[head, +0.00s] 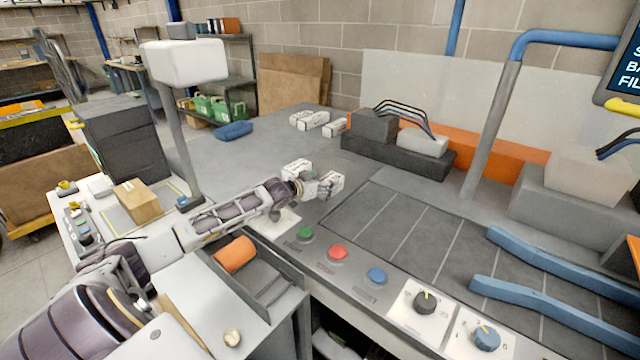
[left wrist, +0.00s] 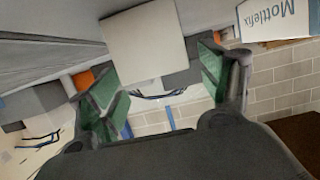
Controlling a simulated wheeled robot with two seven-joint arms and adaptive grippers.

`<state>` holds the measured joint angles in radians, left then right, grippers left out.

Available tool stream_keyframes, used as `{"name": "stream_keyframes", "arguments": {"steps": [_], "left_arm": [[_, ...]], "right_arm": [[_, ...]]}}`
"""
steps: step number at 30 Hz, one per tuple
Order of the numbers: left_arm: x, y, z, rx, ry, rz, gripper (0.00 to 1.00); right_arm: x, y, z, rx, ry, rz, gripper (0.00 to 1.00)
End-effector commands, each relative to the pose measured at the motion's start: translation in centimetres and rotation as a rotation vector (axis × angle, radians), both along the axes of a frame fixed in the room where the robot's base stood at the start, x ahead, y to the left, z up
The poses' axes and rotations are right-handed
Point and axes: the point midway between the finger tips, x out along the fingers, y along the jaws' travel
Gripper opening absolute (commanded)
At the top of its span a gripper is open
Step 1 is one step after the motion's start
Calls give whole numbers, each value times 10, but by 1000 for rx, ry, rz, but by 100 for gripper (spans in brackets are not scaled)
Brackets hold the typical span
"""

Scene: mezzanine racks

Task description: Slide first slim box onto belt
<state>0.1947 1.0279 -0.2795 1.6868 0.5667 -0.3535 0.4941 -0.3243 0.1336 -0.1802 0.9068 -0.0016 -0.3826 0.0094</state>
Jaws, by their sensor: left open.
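My left gripper (head: 316,188) reaches over the grey table from the left, beside two slim white boxes. One slim box (head: 297,169) lies behind the gripper, and another slim box (head: 334,181) lies at its fingertips, partly hidden by them. In the left wrist view the gripper (left wrist: 160,88) is open with green pads, and a plain pale box face (left wrist: 145,45) shows between and beyond the fingers. Contact cannot be told. A white box lettered "Mottlefix" (left wrist: 275,17) is at upper right there. The dark belt (head: 398,232) lies right of the gripper.
More slim white boxes (head: 314,121) lie at the back of the table. Green, red and blue buttons (head: 338,253) and dials line the front edge. Blue guide rails (head: 545,312) stand on the belt's right part. An open bin (head: 262,283) holds an orange roll.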

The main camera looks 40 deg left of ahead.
Motion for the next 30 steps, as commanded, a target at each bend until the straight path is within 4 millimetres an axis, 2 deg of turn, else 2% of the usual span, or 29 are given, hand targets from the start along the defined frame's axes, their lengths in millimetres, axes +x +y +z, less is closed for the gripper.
{"name": "stream_keyframes", "arguments": {"steps": [21, 30], "left_arm": [[35, -3, -10, -1, -2, 0, 79], [42, -4, -12, -1, -1, -1, 79]], "right_arm": [[8, 3, 1, 4, -9, -1, 40], [11, 5, 3, 6, -14, -2, 40]]}}
